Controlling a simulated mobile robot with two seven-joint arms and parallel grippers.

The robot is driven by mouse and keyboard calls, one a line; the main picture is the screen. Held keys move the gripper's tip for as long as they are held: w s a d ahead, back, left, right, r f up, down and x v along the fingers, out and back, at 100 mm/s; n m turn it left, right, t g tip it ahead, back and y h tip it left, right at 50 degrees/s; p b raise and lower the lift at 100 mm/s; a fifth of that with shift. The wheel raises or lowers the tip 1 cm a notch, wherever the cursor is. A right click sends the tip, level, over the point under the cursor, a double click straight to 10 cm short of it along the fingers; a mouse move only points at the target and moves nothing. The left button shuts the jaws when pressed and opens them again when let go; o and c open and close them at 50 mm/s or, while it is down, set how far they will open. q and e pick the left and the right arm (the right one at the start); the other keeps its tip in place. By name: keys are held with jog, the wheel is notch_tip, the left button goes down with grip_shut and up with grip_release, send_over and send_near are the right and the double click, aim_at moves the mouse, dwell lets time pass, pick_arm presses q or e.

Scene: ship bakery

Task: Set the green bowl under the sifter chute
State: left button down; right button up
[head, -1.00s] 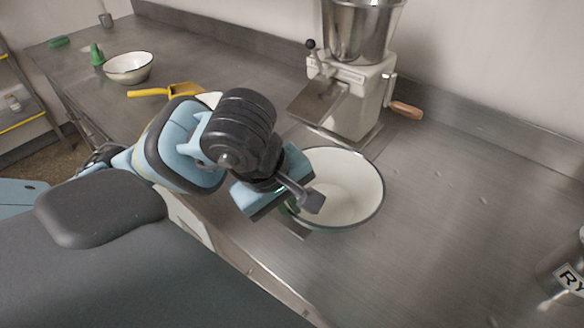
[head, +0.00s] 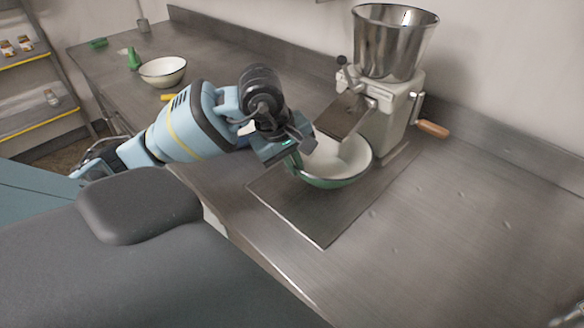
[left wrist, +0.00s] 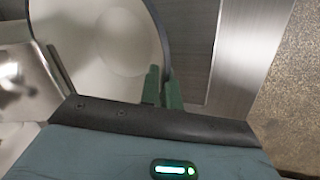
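The green bowl (head: 340,184), white inside with a dark rim, is over the sifter's flat metal base plate (head: 322,225). Its far side is beneath the sloping sifter chute (head: 342,115), which hides part of the rim. I cannot tell whether the bowl touches the plate. My left gripper (head: 297,158) is at the bowl's near left rim. In the left wrist view its green fingers (left wrist: 162,90) are on either side of the rim, shut on it, and the white interior (left wrist: 105,45) fills the upper left. The sifter (head: 385,105) has a steel hopper. My right gripper is not in view.
A second, cream bowl (head: 163,73) stands farther back left, by a green bottle (head: 134,60). A bit of yellow scoop (head: 167,97) shows behind my left arm. The wooden crank handle (head: 432,129) sticks out right of the sifter. The counter (head: 450,225) is clear at right.

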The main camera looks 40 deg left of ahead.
pick_arm(q)
jog(key=shift+w+a+f, duration=0.2)
jog(key=shift+w+a, duration=0.2)
jog(key=shift+a, duration=0.1)
jog(key=shift+f, duration=1.55)
jog(key=shift+f, duration=0.25)
jog(key=c, duration=1.6)
grip_release()
jog(key=shift+s+r, duration=0.1)
jog(key=shift+r, duration=0.5)
jog(key=v, duration=1.1)
jog(key=shift+p, duration=0.3)
